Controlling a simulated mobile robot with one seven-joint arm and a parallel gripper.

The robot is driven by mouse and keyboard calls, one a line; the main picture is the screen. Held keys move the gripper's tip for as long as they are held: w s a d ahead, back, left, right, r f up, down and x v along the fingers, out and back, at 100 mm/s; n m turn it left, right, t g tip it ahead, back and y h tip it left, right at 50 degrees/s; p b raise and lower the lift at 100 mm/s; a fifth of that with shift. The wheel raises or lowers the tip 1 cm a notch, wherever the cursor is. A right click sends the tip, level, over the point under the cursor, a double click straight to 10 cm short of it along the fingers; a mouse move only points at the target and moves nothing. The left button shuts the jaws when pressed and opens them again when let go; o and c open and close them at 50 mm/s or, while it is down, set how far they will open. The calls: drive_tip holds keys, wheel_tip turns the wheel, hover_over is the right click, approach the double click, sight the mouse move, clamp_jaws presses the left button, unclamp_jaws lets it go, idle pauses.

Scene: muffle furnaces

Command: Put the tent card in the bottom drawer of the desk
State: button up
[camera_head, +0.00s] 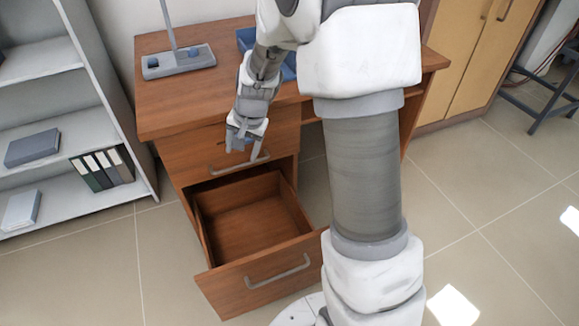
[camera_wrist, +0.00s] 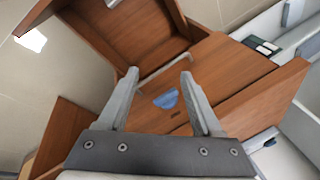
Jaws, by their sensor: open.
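The desk (camera_head: 165,105) has its bottom drawer (camera_head: 250,285) pulled out, and the part of its inside that shows is empty. The drawer also shows at the top of the wrist view (camera_wrist: 120,40). My gripper (camera_head: 238,148) is open, in front of the closed upper drawer front, above the back of the open drawer. In the wrist view a small blue piece (camera_wrist: 166,98), perhaps the tent card, shows between my open fingers (camera_wrist: 157,80), against the wood. Neither finger visibly touches it. I cannot tell what supports it.
A blue tray (camera_head: 246,40), partly behind my arm, and a grey stand (camera_head: 178,62) are on the desktop. A shelf with binders (camera_head: 103,168) stands left. A cabinet (camera_head: 480,60) and a dark stool (camera_head: 540,105) are right. The floor left of the drawer is clear.

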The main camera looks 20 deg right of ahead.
drive_tip(key=s+r+n+t, duration=0.1)
drive_tip(key=s+r+n, duration=0.3)
drive_tip(key=s+r, duration=0.8)
drive_tip(key=s+r+n, duration=0.1)
drive_tip(key=s+r, duration=0.1)
drive_tip(key=s, duration=0.5)
drive_tip(key=s+d+r+n+t+h, duration=0.1)
drive_tip(key=s+r+n, duration=0.1)
drive_tip(key=s, duration=0.5)
drive_tip(key=shift+d+r+n+h, duration=0.25)
drive_tip(key=shift+r+n+h, duration=0.05)
drive_tip(key=shift+r, duration=0.5)
